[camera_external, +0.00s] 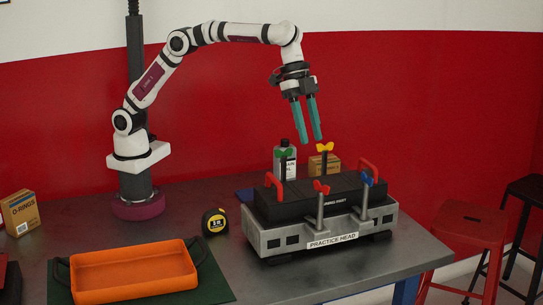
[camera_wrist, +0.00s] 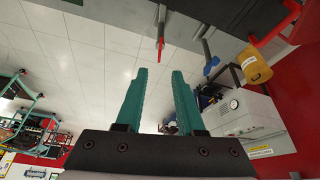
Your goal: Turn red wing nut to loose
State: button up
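The red wing nut (camera_external: 321,187) sits on top of an upright post at the front of the grey practice head (camera_external: 290,240). In the wrist view the red wing nut (camera_wrist: 161,45) shows just beyond the fingertips, roughly in line with the gap between them. My gripper (camera_external: 311,140) hangs above the practice head, fingers pointing down, clear of the nut. Its two teal fingers are apart with nothing between them, as the wrist view of my gripper (camera_wrist: 160,72) also shows.
Red handles (camera_external: 273,188) rise at the head's ends. An orange tray (camera_external: 130,275) and tape measure (camera_external: 214,222) lie left.

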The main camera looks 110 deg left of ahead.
aim_at(311, 195)
jog(key=x, duration=1.1)
jog(key=shift+f, duration=0.15)
grip_shut()
